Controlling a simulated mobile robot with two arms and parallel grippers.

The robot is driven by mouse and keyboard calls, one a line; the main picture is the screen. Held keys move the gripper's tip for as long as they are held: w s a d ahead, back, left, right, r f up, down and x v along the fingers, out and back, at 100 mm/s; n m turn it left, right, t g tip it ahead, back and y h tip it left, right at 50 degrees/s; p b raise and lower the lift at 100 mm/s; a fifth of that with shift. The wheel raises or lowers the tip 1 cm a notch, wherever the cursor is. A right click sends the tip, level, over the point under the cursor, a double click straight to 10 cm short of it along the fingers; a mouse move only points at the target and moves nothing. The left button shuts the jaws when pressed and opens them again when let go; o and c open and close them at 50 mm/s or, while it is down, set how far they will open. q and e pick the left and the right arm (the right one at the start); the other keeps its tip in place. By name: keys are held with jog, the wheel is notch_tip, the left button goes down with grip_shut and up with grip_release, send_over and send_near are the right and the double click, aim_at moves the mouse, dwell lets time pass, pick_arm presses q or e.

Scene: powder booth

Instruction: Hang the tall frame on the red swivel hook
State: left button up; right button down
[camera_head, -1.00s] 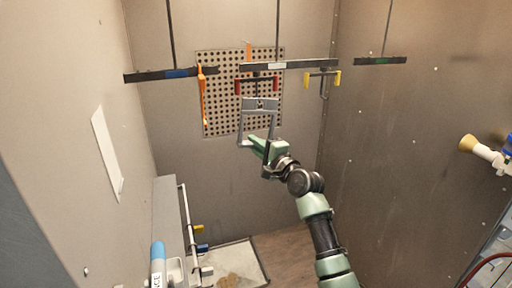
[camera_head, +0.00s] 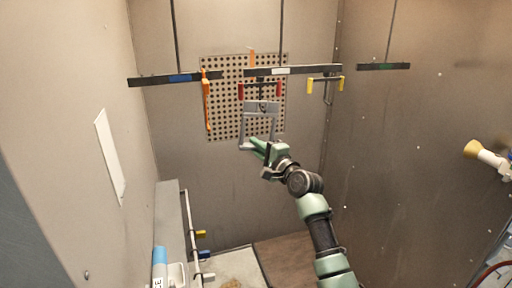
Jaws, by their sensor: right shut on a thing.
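The tall frame (camera_head: 243,130) is a grey rectangular frame with a wider plate at its top. My right gripper (camera_head: 262,148) is shut on its lower part and holds it upright in the air. The red swivel hook (camera_head: 241,91) hangs from the middle dark bar, with red ends on both sides. The top of the frame is just below the hook and overlaps it in the picture. I cannot tell whether they touch. My left gripper is not in view.
The middle bar (camera_head: 320,70) also carries a yellow hook (camera_head: 310,86) to the right. An orange piece (camera_head: 207,100) hangs from the left bar (camera_head: 150,80). A right bar (camera_head: 383,66) hangs apart. A perforated panel (camera_head: 220,125) is behind. A rail with coloured pieces stands lower left.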

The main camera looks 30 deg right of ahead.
jog(key=shift+f, duration=0.15)
jog(key=shift+f+b, duration=0.45)
jog(key=shift+f, duration=0.1)
dwell(0.5)
jog(key=c, duration=1.4)
grip_release()
jog(key=shift+f, duration=0.1)
